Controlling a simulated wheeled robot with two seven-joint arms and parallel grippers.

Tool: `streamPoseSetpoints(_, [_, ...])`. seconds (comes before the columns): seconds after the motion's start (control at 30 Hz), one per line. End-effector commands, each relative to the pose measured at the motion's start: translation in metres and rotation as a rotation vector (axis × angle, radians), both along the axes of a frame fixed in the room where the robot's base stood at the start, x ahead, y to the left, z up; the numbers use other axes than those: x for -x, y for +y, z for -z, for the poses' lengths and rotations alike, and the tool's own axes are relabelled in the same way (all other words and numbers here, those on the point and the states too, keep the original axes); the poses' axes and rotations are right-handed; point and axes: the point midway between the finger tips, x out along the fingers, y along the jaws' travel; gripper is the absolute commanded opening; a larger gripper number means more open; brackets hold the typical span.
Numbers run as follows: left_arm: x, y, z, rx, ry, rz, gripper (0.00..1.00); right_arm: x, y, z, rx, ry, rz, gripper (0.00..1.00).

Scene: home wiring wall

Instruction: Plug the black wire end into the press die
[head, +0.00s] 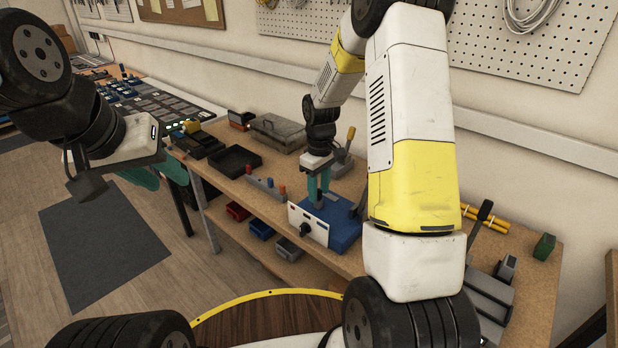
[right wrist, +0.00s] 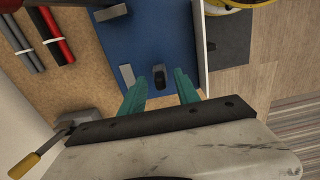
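My right gripper (right wrist: 161,78) is open, its two teal fingers apart, pointing down at a blue base (right wrist: 150,40). A short black upright piece (right wrist: 159,74) shows between the fingertips, with a gap on each side; I cannot tell whether it is the black wire end. In the head view my right gripper (head: 319,184) is over the blue base (head: 343,237), behind a white panel (head: 308,224) with a black knob. My left gripper (head: 155,173) hangs at the left, away from the bench, its teal fingers apart and empty. I cannot single out the press die.
Red and black rods (right wrist: 56,35) and grey rods (right wrist: 22,40) lie beside the base. A lever with an orange handle (right wrist: 25,165) is at lower left. A black tray (head: 234,161) and grey toolbox (head: 277,132) stand further along the bench. Grey blocks (right wrist: 127,75) sit on the base.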

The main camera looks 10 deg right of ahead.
Motion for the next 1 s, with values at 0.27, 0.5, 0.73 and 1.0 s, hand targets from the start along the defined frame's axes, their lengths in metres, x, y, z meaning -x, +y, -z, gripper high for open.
streamPoseSetpoints(0.27, [0.0, 0.0, 0.0, 0.0, 0.0, 0.0, 0.36, -0.001, 0.0, -0.046, -0.001, -0.006, 0.0, 0.38])
streamPoseSetpoints(0.5, [0.0, 0.0, 0.0, 0.0, 0.0, 0.0, 0.36, 0.0, 0.0, -0.071, 0.0, -0.002, -0.001, 0.38])
streamPoseSetpoints(0.73, [0.0, 0.0, 0.0, 0.0, 0.0, 0.0, 0.36, 0.0, 0.0, -0.073, -0.001, -0.001, -0.001, 0.38])
streamPoseSetpoints(1.0, [0.0, 0.0, 0.0, 0.0, 0.0, 0.0, 0.36, 0.008, 0.001, -0.094, -0.009, -0.032, 0.03, 0.38])
